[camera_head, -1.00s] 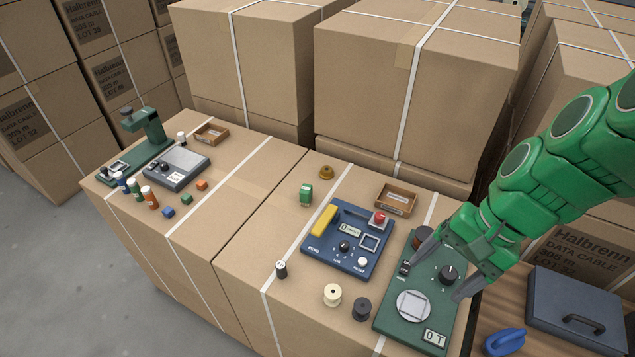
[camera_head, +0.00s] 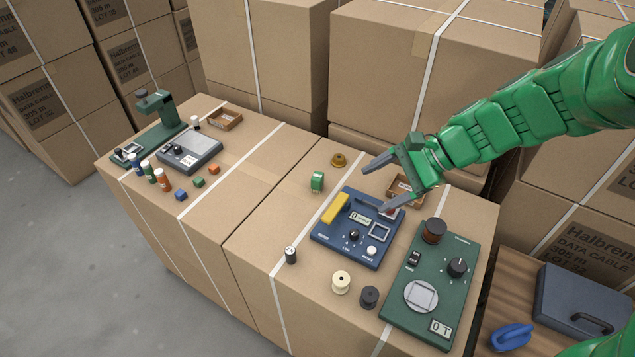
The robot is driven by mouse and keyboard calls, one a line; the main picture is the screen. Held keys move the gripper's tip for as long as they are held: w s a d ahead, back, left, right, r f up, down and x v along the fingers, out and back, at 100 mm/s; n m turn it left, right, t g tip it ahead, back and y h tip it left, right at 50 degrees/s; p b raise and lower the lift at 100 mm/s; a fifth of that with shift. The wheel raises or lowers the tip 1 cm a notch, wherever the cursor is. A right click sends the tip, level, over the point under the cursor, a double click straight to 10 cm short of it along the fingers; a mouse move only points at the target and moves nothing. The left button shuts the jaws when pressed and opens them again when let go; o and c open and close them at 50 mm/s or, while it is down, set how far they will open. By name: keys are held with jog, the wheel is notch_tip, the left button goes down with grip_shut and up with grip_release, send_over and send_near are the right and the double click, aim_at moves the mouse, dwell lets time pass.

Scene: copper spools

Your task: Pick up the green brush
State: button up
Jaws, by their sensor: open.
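A small green upright object (camera_head: 317,181), which I take for the green brush, stands on the cardboard boxes left of the blue panel (camera_head: 325,238). It is too small to make out bristles. My gripper (camera_head: 376,188) is open and empty, its two fingers pointing left toward the green object. It appears above the upper right part of the blue panel, apart from the green object. My gripper partly hides a brown tray (camera_head: 399,190) and the panel's red button.
A brass knob-like piece (camera_head: 339,159) stands behind the green object. A yellow bar (camera_head: 335,208) lies on the blue panel. Cream (camera_head: 341,281) and black (camera_head: 369,297) spools stand in front. A green panel (camera_head: 400,300) is at right. Bare cardboard lies left of the green object.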

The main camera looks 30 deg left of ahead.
jog(key=w+a+f+m+y, duration=0.3)
jog(key=w+a+f+m, duration=0.1)
jog(key=w+a, duration=0.5)
jog(key=m+t+y, duration=0.1)
jog(key=m+y, duration=0.1)
jog(key=m, duration=0.4)
send_near(312, 178)
notch_tip(312, 178, up, 6)
jog(key=a, duration=0.3)
jog(key=f, duration=0.8)
jog(key=shift+w+f, duration=0.2)
jog(key=shift+w, duration=0.1)
jog(key=shift+x, duration=3.75)
jog(key=shift+c, duration=0.2)
jog(key=c, duration=1)
jog(key=shift+r, duration=0.15)
